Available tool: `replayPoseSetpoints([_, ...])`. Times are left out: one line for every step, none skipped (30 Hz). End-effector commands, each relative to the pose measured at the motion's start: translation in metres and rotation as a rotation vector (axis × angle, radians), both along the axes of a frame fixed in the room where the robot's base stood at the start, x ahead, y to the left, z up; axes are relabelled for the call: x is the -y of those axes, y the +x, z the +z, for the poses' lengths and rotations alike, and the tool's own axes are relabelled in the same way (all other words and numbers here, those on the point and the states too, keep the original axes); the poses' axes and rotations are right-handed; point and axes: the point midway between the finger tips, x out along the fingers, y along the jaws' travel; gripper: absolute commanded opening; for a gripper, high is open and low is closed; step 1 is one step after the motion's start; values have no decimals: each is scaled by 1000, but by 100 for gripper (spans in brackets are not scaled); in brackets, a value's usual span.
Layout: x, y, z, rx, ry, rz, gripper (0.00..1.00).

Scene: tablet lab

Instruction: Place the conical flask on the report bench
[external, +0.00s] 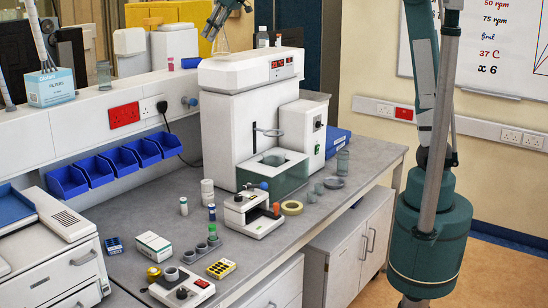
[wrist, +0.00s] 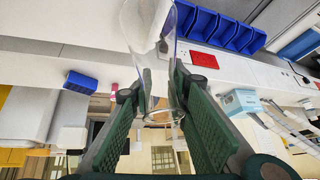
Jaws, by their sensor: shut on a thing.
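My gripper (wrist: 158,98) is shut on the clear conical flask (wrist: 149,40). In the wrist view its green fingers sit on both sides of the narrow neck, with the ringed mouth between them and the wider body beyond. In the external view my gripper (external: 212,30) is at the top edge, and the faint flask (external: 221,46) hangs below it, above the white machine's level. The grey bench (external: 292,235) lies below, with the flask well clear of its top. No label shows which surface is the report bench.
A tall white machine (external: 228,120) with a red display stands beneath the flask.

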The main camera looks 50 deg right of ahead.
Motion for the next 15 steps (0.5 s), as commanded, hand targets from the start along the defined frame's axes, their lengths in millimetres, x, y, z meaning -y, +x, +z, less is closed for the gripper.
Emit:
replayPoseSetpoints([-18,-2,-1,-1,1,17,0])
replayPoseSetpoints([-27,-3,-2,-1,1,26,0])
replayPoseSetpoints([-38,-4,-4,-1,2,37,0])
replayPoseSetpoints([-48,-5,-5,-2,3,46,0])
replayPoseSetpoints([-57,-6,-7,-1,3,55,0])
replayPoseSetpoints([-68,-8,-9,-2,3,65,0])
replayPoseSetpoints([-78,-9,-11,-2,5,75,0])
replayPoseSetpoints([-86,-11,-12,-2,5,82,0])
replayPoseSetpoints([-98,-12,-16,-3,6,93,0])
replayPoseSetpoints([-108,-14,-18,-3,6,102,0])
replayPoseSetpoints([-116,-15,-22,-3,7,110,0])
replayPoseSetpoints([-128,-17,-27,-4,8,121,0])
replayPoseSetpoints([-138,-19,-30,-5,9,129,0])
replayPoseSetpoints([-147,-21,-35,-5,10,137,0])
replayPoseSetpoints([-160,-23,-43,-6,11,148,0])
